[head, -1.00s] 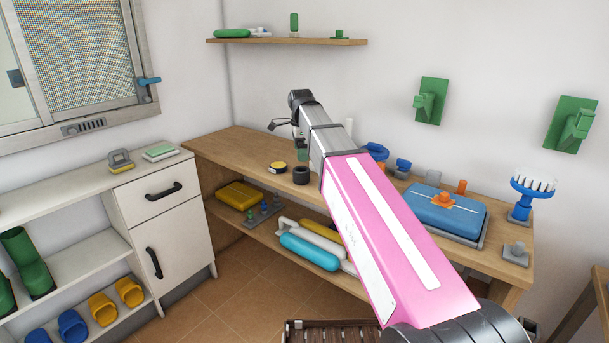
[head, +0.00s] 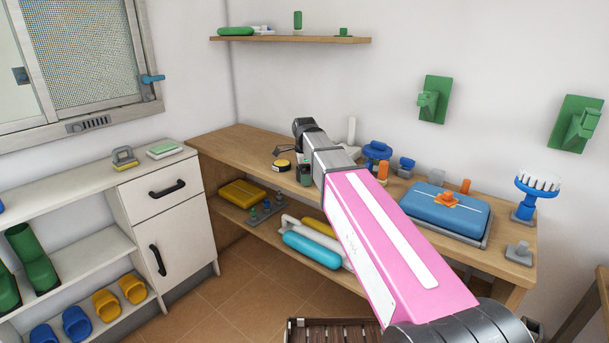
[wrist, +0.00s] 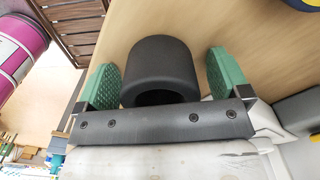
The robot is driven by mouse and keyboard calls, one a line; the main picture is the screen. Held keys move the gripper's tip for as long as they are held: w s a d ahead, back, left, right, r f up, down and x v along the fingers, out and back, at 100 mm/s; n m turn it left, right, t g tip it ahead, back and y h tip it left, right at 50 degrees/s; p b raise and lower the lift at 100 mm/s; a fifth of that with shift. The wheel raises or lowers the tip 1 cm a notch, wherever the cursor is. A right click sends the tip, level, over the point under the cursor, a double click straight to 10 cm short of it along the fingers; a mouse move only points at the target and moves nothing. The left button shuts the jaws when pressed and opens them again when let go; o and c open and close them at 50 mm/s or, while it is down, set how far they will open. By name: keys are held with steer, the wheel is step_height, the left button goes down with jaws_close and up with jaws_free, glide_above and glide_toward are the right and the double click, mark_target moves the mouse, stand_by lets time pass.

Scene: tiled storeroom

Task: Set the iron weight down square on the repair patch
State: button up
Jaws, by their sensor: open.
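A black cylinder, apparently the iron weight (wrist: 163,72), stands on the wooden bench and shows a dark hollow in its near face in the wrist view. My gripper (wrist: 162,62) is open, with one green finger on each side of it and a gap visible at both sides. In the head view my gripper (head: 305,174) is low over the bench, and the cylinder is hidden by it. The orange repair patch (head: 447,200) lies on top of a blue, padded-looking case (head: 424,205) at the right of the bench, beyond my arm.
A yellow-and-black round item (head: 282,165) sits just left of my gripper. Blue items (head: 377,152), an orange cylinder (head: 465,186), a white-topped brush (head: 530,195) and a grey knobbed block (head: 519,252) stand on the bench (head: 235,145) near the case. The bench's left part is clear.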

steer(key=c, duration=1.3)
steer(key=shift+r, duration=0.15)
steer(key=shift+c, duration=0.2)
